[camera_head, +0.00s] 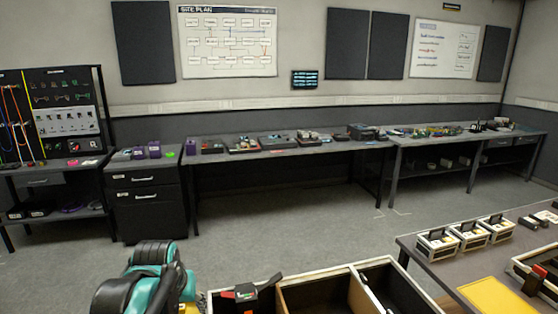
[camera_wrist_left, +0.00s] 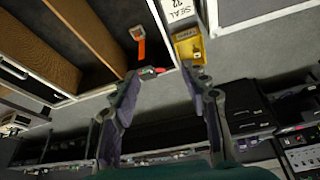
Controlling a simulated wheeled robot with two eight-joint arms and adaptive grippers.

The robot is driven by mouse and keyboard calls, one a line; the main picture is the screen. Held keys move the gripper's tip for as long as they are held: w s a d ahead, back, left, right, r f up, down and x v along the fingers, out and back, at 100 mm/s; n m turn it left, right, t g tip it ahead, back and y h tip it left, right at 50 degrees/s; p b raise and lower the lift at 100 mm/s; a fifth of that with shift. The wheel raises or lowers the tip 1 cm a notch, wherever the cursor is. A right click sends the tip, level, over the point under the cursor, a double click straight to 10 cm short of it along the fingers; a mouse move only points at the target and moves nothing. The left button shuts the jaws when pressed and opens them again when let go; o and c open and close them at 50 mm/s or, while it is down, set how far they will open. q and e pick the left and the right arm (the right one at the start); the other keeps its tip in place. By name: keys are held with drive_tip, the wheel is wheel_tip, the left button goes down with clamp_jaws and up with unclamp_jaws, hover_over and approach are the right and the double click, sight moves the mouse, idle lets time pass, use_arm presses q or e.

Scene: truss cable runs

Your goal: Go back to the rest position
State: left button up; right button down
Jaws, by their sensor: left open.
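The crate (camera_head: 320,272) stands at the bottom centre with dark compartments and wooden dividers. My right gripper is not in view.
A table at the right holds several white boxes (camera_head: 437,242) and a yellow mat (camera_head: 496,295). A long bench (camera_head: 290,148) with parts runs along the back wall, beside a drawer cabinet (camera_head: 145,200). Open grey floor (camera_head: 270,225) lies between. An orange strap (camera_wrist_left: 141,50) shows in the crate.

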use_arm(q)
drive_tip(key=s+d+f+t, duration=0.1)
drive_tip(key=s+d+f, duration=0.1)
drive_tip(key=s+f, duration=0.2)
drive_tip(key=s+d+f+m+t, duration=0.1)
drive_tip(key=s+f, duration=0.3)
drive_tip(key=s, duration=0.7)
drive_tip(key=shift+s+d+f+t, duration=0.25)
drive_tip(key=shift+d+t, duration=0.05)
drive_tip(key=shift+d, duration=0.25)
